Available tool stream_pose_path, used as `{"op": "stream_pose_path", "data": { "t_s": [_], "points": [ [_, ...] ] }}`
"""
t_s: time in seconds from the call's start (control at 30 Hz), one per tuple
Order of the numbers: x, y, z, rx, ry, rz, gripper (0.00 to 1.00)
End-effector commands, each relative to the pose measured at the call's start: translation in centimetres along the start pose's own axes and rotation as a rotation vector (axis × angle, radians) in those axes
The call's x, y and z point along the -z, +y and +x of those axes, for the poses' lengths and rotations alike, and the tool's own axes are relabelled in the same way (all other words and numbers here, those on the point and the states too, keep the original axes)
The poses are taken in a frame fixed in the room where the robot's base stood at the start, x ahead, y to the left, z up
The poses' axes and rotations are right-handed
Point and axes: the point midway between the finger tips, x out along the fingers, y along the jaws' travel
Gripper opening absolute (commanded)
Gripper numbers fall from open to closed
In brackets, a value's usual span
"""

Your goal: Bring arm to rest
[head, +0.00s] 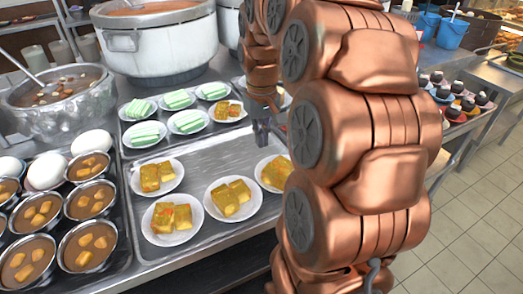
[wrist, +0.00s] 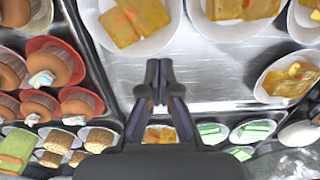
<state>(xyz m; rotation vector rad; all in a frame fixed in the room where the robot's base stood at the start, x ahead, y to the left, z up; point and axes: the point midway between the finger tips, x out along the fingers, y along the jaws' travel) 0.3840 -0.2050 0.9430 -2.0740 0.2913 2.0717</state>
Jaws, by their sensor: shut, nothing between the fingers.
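My gripper (wrist: 159,72) is shut and empty in the wrist view, its dark fingertips together over the metal tray (wrist: 230,90). In the head view my gripper (head: 262,138) hangs above the back right part of that tray (head: 205,152), partly hidden by my copper-coloured arm. Plates of yellow cake pieces (head: 231,198) stand on the tray around and below it. The fingers appear apart from the plates.
Behind is a tray of green-striped pieces (head: 146,134) on plates. Cups of brown food (head: 86,246) and white eggs (head: 47,171) crowd the left. A large stockpot (head: 158,42) and a metal bowl of soup (head: 60,95) stand at the back. Tiled floor (head: 470,220) is clear on the right.

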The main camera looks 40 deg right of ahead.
Motion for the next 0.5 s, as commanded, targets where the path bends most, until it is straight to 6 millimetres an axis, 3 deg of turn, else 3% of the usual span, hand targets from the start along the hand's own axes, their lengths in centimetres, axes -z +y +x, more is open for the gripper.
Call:
{"op": "stream_pose_path", "data": {
  "t_s": [0.2, 0.5],
  "points": [
    [0.1, 0.0, -2.9, 0.000, 0.002, 0.000, 0.00],
    [0.0, 0.0, -4.3, 0.001, -0.003, 0.000, 0.00]
  ]
}}
